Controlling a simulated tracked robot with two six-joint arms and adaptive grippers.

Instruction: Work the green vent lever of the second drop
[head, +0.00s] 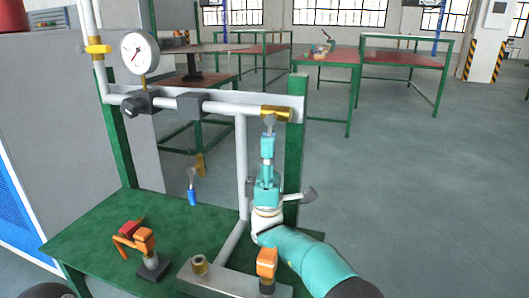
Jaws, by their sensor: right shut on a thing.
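My right gripper (267,160) is raised in front of the green post at the right end of the pipe rack. It is shut on the green vent lever (269,124), whose grey flat end shows above the fingers, just below a brass fitting (276,113). The gripper hides most of the lever's handle. Another lever, with a blue handle (192,196), hangs to the left, below a small brass piece (200,165). My left gripper is not in view.
Orange fittings (145,240) are on the green bench top (95,232). Open floor lies to the right.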

